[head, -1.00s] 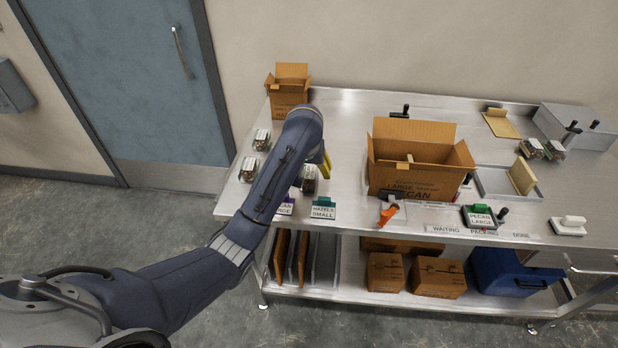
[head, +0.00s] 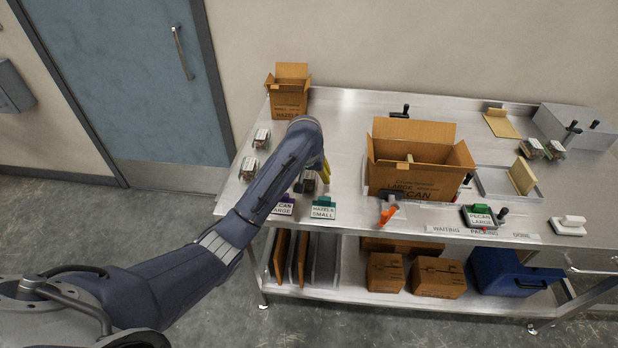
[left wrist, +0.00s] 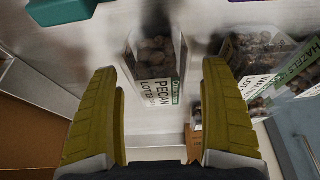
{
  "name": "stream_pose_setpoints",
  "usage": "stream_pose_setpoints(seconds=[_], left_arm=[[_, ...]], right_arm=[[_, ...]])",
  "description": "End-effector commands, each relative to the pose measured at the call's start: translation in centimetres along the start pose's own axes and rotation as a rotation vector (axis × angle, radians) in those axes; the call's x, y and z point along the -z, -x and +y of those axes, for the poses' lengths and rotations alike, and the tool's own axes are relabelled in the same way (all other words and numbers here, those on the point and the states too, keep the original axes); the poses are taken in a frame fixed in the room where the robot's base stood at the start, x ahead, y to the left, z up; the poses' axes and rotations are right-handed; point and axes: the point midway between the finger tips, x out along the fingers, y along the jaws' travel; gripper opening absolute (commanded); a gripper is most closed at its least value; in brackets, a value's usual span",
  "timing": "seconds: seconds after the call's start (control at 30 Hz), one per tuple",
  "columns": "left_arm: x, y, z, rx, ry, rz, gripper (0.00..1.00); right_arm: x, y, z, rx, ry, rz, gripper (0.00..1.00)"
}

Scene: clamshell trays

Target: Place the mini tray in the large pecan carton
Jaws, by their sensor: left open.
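The large pecan carton (head: 415,180) stands open, flaps up, in the middle of the table. A small clear tray of nuts labelled PECAN (left wrist: 152,62) is ahead of and between my left gripper's (left wrist: 160,78) yellow fingers in the left wrist view. The fingers are open and no contact shows. In the head view this tray (head: 309,182) is partly hidden by my left arm, with the left gripper (head: 324,172) just above it. I cannot tell its exact size class. My right gripper is not in view.
Two more trays (head: 261,138) (head: 249,168) stand at the table's left edge. A small hazel carton (head: 289,95) is behind them. An orange-handled tool (head: 388,213) lies before the large carton.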

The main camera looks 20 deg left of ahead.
Motion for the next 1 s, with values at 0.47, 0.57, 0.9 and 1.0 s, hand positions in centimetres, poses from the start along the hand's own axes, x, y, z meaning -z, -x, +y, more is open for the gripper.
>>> stream_pose_setpoints(seconds=[0.47,0.57,0.9,1.0], left_arm=[[-0.19,-0.44,-0.01,0.0,0.001,0.0,0.8],[-0.2,-0.46,-0.01,0.0,0.0,0.0,0.8],[-0.2,-0.45,0.01,0.0,0.0,0.0,0.63],[-0.19,-0.45,0.01,0.0,0.0,0.0,0.51]], right_arm=[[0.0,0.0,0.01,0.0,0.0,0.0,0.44],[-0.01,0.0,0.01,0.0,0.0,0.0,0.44],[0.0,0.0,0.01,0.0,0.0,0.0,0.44],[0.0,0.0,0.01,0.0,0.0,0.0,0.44]])
